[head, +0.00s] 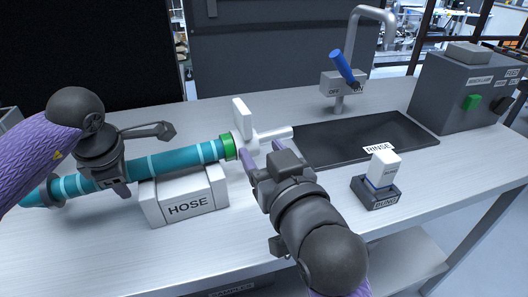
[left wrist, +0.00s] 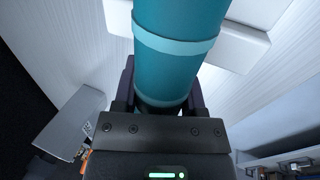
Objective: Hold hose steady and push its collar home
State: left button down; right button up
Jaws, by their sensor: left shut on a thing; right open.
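The teal hose (head: 180,160), with pale bands, lies across a white cradle block labelled HOSE (head: 188,207). A green ring (head: 229,147) circles its right end. A white fitting (head: 243,146) with an upright tab sits against the ring, and a white stub (head: 275,134) points right; I cannot tell whether a gap remains between fitting and ring. My left gripper (head: 120,183) is shut on the hose left of the cradle; the left wrist view shows the hose (left wrist: 178,35) between its fingers. My right gripper (head: 262,155) is open, its fingertips just right of and below the white fitting.
A white bung (head: 384,167) stands in a dark holder (head: 374,194) at right. A grey control box (head: 465,95) stands at back right.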

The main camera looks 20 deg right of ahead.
pick_arm(q)
jog(key=shift+c, duration=2)
grip_release()
jog(key=shift+s+f, duration=0.1)
jog(key=shift+f, duration=0.45)
jog(key=o, duration=0.3)
jog(key=shift+r, duration=0.2)
